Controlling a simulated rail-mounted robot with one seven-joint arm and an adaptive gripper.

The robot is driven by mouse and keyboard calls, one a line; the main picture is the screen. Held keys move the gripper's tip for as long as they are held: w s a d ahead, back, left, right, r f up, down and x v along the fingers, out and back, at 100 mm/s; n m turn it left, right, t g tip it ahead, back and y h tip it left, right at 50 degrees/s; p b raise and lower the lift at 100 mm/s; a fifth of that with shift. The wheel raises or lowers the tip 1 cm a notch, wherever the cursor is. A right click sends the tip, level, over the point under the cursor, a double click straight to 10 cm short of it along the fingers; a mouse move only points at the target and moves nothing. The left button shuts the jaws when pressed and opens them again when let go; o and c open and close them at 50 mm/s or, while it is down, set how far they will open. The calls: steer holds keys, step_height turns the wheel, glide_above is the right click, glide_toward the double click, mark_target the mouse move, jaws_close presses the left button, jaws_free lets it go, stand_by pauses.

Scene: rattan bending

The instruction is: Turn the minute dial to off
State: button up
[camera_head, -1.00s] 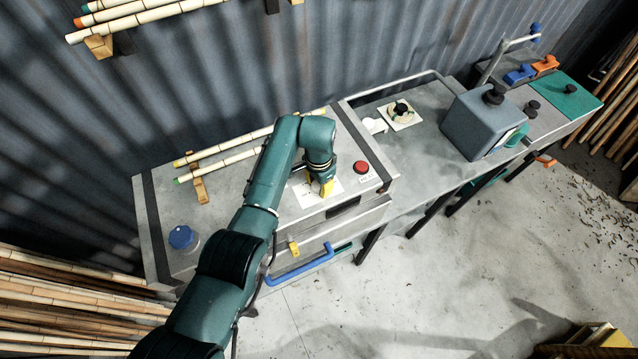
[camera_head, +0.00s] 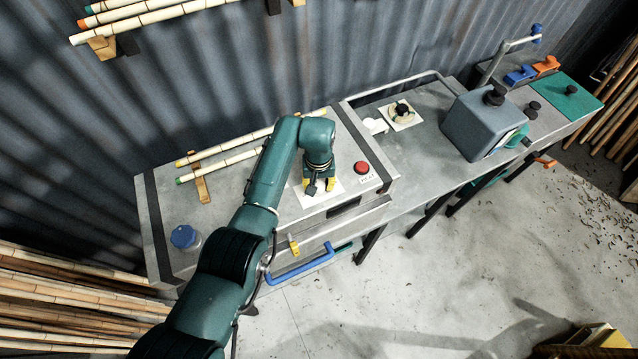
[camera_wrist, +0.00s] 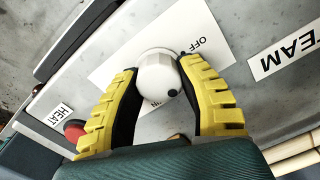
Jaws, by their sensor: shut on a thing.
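The minute dial (camera_wrist: 158,80) is a round white knob on a white card (camera_wrist: 120,68), in the wrist view. The card reads OFF at one side, and other lettering below the knob is partly hidden. A small black dot sits on the knob's lower right, and a dark mark lies beside its upper right edge, toward OFF. My gripper (camera_wrist: 157,72) has its yellow fingers on both sides of the knob, shut on it. In the head view my gripper (camera_head: 320,186) is low over the card (camera_head: 308,203) and hides the dial.
A red button (camera_head: 361,168) lies just right of the card, by the HEAT label (camera_wrist: 61,114). A blue knob (camera_head: 184,237) is at the bench's left end. Bamboo poles (camera_head: 222,163) lie behind my arm. A blue drawer handle (camera_head: 300,266) juts out in front.

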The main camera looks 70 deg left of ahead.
mark_target(318, 184)
steer(key=n, duration=0.7)
steer(key=shift+s+f, duration=0.15)
steer(key=n, duration=0.6)
steer(key=shift+d, duration=0.1)
steer(key=shift+n, duration=0.3)
steer(key=o, duration=1.2)
step_height(318, 184, up, 12)
